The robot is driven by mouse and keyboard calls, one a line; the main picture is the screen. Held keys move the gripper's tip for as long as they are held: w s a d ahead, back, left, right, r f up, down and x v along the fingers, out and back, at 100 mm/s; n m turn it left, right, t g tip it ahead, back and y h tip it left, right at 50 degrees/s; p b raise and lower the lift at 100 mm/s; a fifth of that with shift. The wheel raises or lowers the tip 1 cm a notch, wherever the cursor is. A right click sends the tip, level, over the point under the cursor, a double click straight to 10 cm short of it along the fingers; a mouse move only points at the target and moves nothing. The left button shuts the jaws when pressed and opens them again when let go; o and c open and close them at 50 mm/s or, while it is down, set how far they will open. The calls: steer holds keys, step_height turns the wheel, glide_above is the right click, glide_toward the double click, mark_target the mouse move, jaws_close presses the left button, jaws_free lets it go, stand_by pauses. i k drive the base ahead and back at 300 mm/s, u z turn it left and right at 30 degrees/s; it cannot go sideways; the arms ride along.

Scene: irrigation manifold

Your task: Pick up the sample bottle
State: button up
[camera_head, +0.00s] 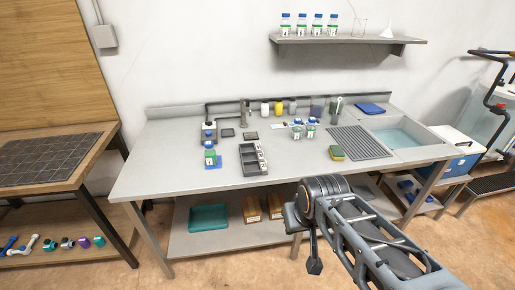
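A small bottle with a blue cap and green label (210,154) stands on a blue mat (218,164) at the left of the grey bench (170,178); it looks like the sample bottle, though its label is too small to read. Two small jars with green labels (297,132) stand near the middle of the bench. My arm rises from the lower right, in front of the bench. The dark end that looks like my gripper (314,266) hangs low before the bench, well to the right of the bottle and apart from it. Its fingers cannot be made out.
A dark grey compartment tray (249,168) stands right of the bottle, and a pipe with a tap (243,112) behind. A ribbed drainboard (358,143), sink (408,135) and sponge (337,152) are at right. Several blue-capped bottles (301,30) stand on the wall shelf (345,40). The bench's front left is clear.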

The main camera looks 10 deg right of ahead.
mark_target(210, 153)
steer(key=k, duration=0.4)
steer(key=u, duration=0.9)
steer(key=i, duration=1.7)
steer(key=z, duration=0.05)
